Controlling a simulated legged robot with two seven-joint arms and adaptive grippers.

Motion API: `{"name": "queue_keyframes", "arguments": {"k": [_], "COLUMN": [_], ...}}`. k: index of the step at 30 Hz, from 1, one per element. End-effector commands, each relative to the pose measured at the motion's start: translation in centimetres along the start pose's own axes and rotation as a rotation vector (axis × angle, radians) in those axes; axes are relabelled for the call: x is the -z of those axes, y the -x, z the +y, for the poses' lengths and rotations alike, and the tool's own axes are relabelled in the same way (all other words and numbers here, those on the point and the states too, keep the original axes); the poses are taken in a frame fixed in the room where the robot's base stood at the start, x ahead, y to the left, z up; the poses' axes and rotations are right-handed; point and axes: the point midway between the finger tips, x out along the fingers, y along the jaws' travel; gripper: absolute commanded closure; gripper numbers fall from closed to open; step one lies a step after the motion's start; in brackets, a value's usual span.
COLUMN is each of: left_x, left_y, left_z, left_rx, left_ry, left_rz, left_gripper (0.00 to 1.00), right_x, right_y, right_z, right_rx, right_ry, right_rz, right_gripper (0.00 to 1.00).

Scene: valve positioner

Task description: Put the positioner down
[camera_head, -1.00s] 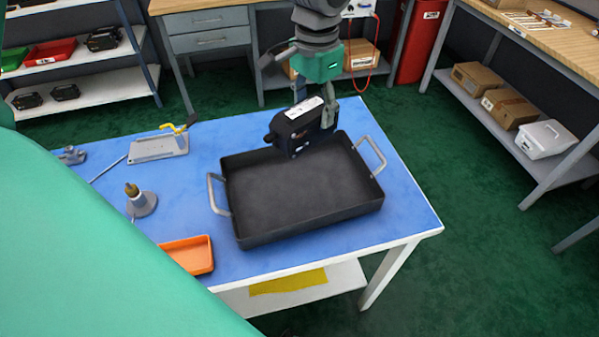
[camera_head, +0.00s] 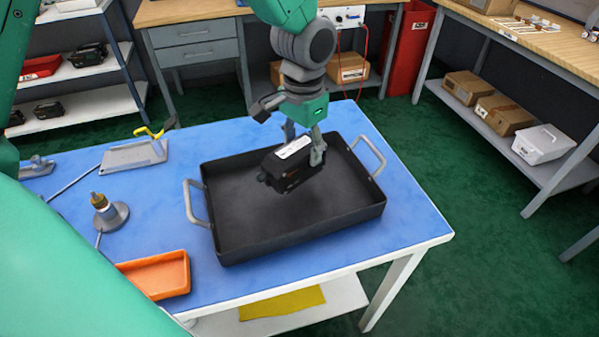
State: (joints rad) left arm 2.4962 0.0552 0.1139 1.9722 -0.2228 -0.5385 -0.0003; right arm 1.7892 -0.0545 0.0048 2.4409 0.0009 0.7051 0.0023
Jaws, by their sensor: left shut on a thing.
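The positioner (camera_head: 287,170) is a black box-like unit with a white label on top. My left gripper (camera_head: 304,150) comes down from above and is shut on it, with fingers on either side. The positioner is over the inside of the black tray (camera_head: 300,237), toward its far side. I cannot tell whether its underside touches the tray floor. The tray has grey handles at its left and right and stands on the blue table top (camera_head: 415,215). My right gripper is not in view.
An orange bin (camera_head: 157,275), a grey fitting with a brass tip (camera_head: 110,213) and a grey plate with a yellow lever (camera_head: 136,154) are left of the tray. The tray's front part is empty. Shelves and benches stand behind and at right.

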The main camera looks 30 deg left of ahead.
Motion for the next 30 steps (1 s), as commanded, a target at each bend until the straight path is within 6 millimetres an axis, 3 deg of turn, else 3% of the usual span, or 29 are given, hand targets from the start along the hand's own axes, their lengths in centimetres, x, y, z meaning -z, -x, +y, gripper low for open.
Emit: {"name": "queue_keyframes", "arguments": {"k": [14, 24, 25, 26, 30], "left_x": [0.0, 0.0, 0.0, 0.0, 0.0], "left_y": [-5.1, -5.4, -5.4, -5.4, -5.4], "left_z": [-0.1, -0.1, -0.1, -0.1, -0.1], "left_rx": [0.0, 0.0, 0.0, 0.0, 0.0], "left_ry": [0.0, 0.0, 0.0, 0.0, 0.0], "left_rz": [0.001, 0.002, 0.002, 0.002, 0.001], "left_gripper": [1.0, 1.0, 0.39, 0.28, 0.28], "right_x": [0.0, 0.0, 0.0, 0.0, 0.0], "right_y": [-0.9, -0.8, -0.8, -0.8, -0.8], "right_z": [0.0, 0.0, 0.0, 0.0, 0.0], "right_rx": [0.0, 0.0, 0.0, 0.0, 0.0], "right_ry": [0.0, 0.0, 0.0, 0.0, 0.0], "right_rz": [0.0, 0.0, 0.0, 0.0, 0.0], "right_gripper": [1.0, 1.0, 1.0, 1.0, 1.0]}}
